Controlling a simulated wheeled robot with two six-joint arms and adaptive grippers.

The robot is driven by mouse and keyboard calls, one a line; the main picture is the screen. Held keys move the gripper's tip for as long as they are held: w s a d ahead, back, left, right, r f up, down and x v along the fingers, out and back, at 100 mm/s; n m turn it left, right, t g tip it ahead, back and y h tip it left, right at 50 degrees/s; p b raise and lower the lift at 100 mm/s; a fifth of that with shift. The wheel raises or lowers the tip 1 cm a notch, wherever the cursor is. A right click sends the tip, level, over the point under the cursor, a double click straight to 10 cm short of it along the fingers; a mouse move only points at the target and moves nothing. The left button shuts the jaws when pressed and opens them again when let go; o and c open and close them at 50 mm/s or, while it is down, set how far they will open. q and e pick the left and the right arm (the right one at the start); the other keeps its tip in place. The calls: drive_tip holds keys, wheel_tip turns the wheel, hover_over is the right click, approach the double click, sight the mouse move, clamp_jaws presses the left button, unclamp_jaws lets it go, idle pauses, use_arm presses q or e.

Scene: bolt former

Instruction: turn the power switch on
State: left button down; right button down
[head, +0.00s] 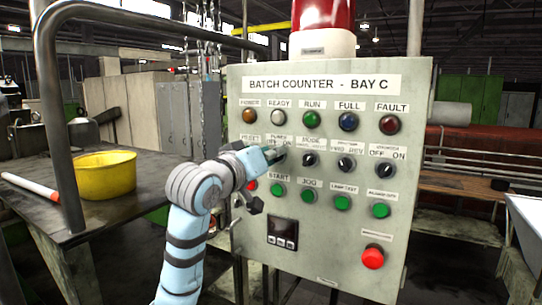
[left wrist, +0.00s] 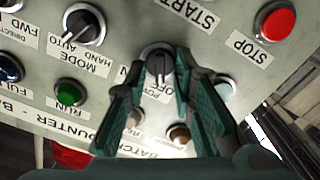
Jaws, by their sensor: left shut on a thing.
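The power switch (left wrist: 158,64) is a black rotary knob on the grey panel (head: 335,230). In the left wrist view, which shows the panel upside down, the knob sits between the two green fingers of my left gripper (left wrist: 157,72). The gripper is shut on the knob. In the head view my left gripper (head: 275,155) reaches the panel from the left and hides most of the knob. The power label is partly covered by the fingers, and I cannot tell the switch's setting for sure. My right gripper is not in view.
The mode switch (head: 309,159) is the neighbouring knob on the right. Green buttons such as start (head: 277,190) lie below, with the red stop button (left wrist: 277,21) close by. Indicator lamps line the top. A yellow bowl (head: 105,178) stands on a bench at the left.

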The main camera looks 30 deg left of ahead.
use_arm(q)
drive_tip(key=m, duration=1.1)
drive_tip(key=shift+d, duration=0.3)
drive_tip(key=shift+m, duration=0.4)
drive_tip(key=c, duration=1.4)
unclamp_jaws()
drive_tip(key=shift+c, duration=0.2)
